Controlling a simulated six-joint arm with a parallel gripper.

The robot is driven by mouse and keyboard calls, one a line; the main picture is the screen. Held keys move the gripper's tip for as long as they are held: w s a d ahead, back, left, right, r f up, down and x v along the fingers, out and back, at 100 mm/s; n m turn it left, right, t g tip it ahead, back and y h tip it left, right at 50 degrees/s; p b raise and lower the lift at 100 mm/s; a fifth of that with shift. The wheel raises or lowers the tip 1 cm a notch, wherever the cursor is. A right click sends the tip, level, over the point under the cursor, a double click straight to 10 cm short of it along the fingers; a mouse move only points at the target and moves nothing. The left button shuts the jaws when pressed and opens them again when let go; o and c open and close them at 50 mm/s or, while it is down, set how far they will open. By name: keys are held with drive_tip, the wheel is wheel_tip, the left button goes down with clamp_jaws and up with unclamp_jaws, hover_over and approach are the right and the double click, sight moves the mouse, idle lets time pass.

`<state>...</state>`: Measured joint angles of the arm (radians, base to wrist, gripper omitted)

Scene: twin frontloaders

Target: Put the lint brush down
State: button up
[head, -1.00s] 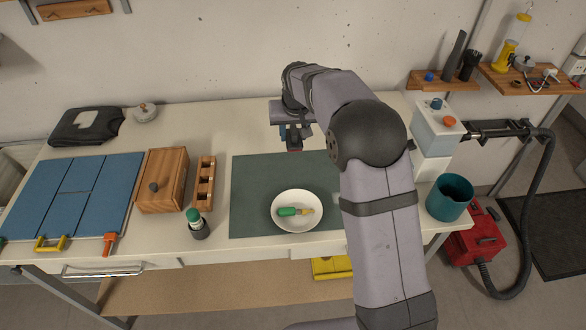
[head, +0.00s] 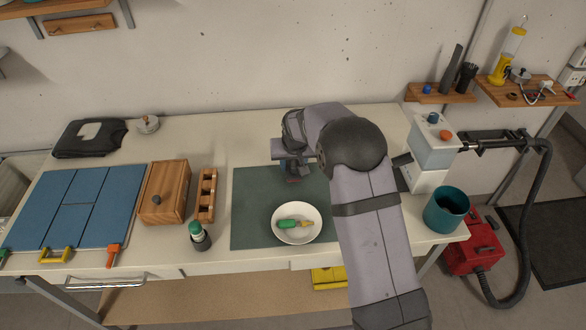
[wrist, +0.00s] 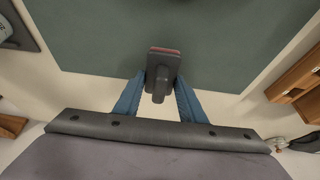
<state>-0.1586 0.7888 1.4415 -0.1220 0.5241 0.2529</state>
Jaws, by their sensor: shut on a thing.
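The lint brush (wrist: 164,62), dark grey with a thin red strip along its head, is between the blue fingers of my gripper (wrist: 160,84) in the wrist view. The fingers are shut on it from both sides. In the head view my gripper (head: 291,169) is low over the back middle of the dark green mat (head: 250,215), with the lint brush (head: 293,179) just under it. I cannot tell if the brush touches the mat. My arm hides part of the mat's right side.
A white bowl (head: 284,236) with a green-handled tool (head: 290,224) stands at the mat's front. A wooden box (head: 164,192) and a slotted wooden block (head: 206,195) are to the left. A teal cup (head: 447,208) is at right. The mat's left part is clear.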

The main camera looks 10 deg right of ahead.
sight(293, 171)
drive_tip(key=shift+f+p, duration=0.35)
drive_tip(key=shift+f, duration=0.95)
drive_tip(key=shift+f, duration=0.1)
drive_tip(key=shift+f, duration=0.15)
drive_tip(key=o, duration=1.1)
drive_tip(key=shift+o, duration=0.2)
drive_tip(key=shift+s+r, duration=0.1)
drive_tip(key=shift+r, duration=0.55)
drive_tip(key=b+v, duration=0.3)
drive_tip(key=v, duration=0.8)
drive_tip(key=shift+r, duration=0.1)
